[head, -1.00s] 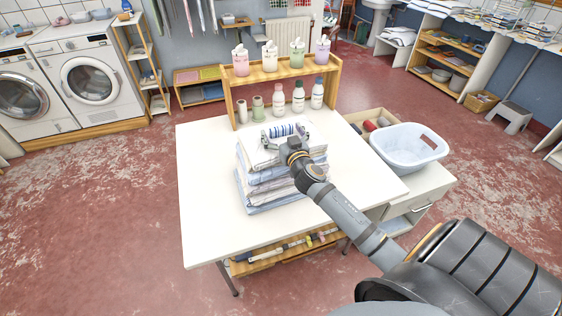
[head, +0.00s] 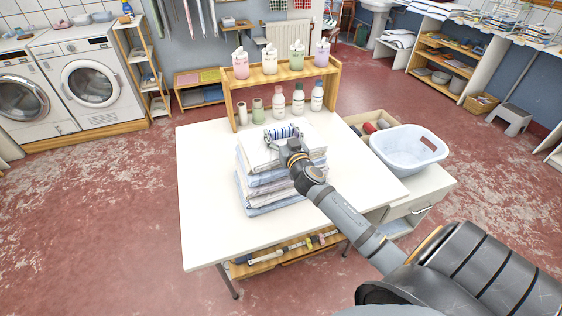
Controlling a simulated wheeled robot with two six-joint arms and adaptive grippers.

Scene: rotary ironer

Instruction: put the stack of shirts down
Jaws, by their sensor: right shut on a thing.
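The stack of shirts (head: 268,190) is a neat pile of folded white, pale blue and striped cloth. My right gripper (head: 284,137) reaches in from the lower right over the top of the pile. It is shut on the stack at its top, by the blue-striped part of the uppermost shirt. My gripper and wrist hide part of the top shirt and the exact grip. My left gripper is out of view.
The white table (head: 212,225) has bare room left, right and in front of the pile. A wooden shelf (head: 233,88) with several bottles and dispensers stands at its back edge. A white basin (head: 405,155) sits to the right. Washing machines (head: 95,85) stand at the far left.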

